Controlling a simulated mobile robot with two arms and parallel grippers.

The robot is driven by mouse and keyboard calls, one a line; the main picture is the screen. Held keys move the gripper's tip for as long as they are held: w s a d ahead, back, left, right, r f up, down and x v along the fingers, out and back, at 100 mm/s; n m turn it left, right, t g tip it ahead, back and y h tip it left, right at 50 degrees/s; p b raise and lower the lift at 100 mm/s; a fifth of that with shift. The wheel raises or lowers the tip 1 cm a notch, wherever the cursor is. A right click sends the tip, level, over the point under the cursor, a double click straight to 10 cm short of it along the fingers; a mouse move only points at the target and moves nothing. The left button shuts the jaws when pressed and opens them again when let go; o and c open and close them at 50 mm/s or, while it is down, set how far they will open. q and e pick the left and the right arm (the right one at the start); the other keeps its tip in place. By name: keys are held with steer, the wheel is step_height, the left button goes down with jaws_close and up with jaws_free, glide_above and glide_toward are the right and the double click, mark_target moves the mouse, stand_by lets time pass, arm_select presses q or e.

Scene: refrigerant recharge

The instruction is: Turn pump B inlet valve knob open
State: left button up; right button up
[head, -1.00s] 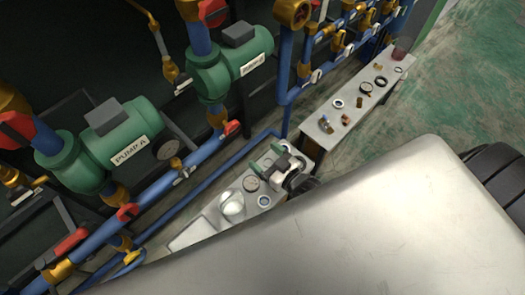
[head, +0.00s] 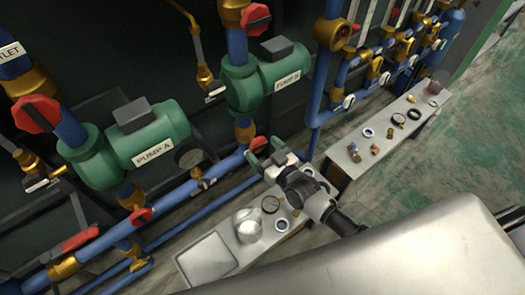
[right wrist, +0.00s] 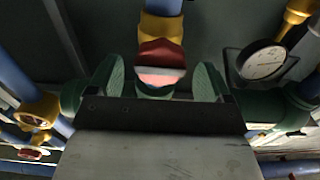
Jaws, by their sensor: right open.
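Pump B (head: 265,78) is the green pump at upper centre in the head view. The red knob of its inlet valve (head: 257,143) sits on the blue pipe below it, just beyond my right gripper (head: 266,151). My right gripper is open, with green pads pointing at the knob. In the right wrist view, the red knob (right wrist: 160,60) appears centred between the two spread fingertips (right wrist: 157,80), below a brass fitting. I cannot tell whether the pads touch it; a gap shows on each side. My left gripper is not in view.
Pump A (head: 150,140) stands to the left with red knobs around it. A gauge (right wrist: 262,62) is to the right in the wrist view. Below my right arm is a low bench (head: 212,258) with a gauge and small parts; another bench (head: 355,172) stands to the right.

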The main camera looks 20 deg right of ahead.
steer(key=shift+w, duration=0.1)
steer(key=shift+c, duration=1)
steer(key=c, duration=0.7)
steer(key=shift+r+n+p, duration=0.1)
steer(key=shift+n+p, duration=0.75)
steer(key=shift+n, duration=1.45)
steer(key=shift+n+p, duration=0.4)
steer(key=shift+n, duration=0.4)
steer(key=n, duration=0.2)
steer(key=shift+n, duration=0.4)
